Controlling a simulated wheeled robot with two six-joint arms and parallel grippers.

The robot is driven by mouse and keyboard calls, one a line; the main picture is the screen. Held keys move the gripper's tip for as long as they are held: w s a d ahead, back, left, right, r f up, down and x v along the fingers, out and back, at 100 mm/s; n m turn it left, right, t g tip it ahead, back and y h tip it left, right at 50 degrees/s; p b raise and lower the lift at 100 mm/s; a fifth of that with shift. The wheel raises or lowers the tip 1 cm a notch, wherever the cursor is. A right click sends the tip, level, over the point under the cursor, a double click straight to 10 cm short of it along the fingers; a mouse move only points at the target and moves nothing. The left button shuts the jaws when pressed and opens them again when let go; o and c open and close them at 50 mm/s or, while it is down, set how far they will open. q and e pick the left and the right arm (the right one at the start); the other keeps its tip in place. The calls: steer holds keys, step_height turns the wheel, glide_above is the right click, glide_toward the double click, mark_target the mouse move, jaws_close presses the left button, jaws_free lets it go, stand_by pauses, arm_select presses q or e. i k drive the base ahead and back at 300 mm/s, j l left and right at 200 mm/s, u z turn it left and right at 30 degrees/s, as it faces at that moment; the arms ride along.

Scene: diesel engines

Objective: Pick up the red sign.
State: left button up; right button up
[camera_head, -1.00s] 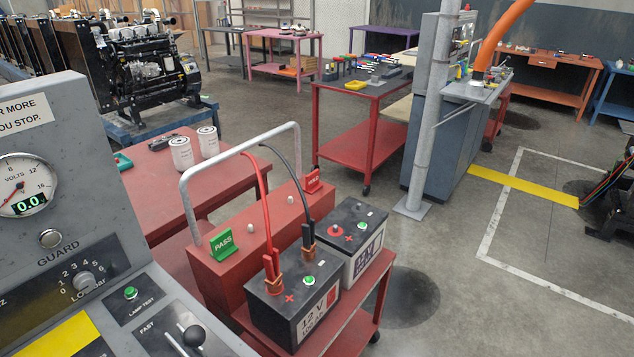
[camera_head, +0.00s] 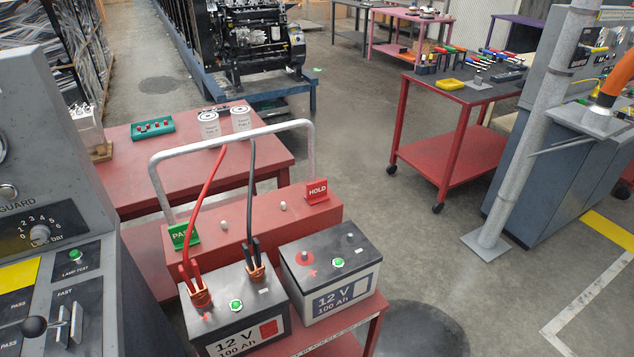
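The red sign (camera_head: 317,190), marked HOLD in white, stands upright at the right end of the red box (camera_head: 252,225) on the red cart. Neither of my grippers shows in the head view.
Two 12 V batteries, the left one (camera_head: 240,300) with red and black clamps and the right one (camera_head: 330,270), stand in front of the box. A grey control panel (camera_head: 40,190) fills the left. A grey post (camera_head: 535,130) stands at right.

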mark_target(316, 192)
steer(key=i+l+u, duration=0.15)
steer(key=l, duration=0.3)
steer(key=i+l+u, duration=0.2)
steer(key=l, duration=0.25)
steer(key=i+l+u, duration=0.15)
steer(key=l, duration=0.3)
steer(key=l+u, duration=0.15)
steer(key=l, duration=0.3)
steer(key=i+l+u, duration=0.2)
steer(key=l, duration=0.3)
steer(key=k, duration=0.1)
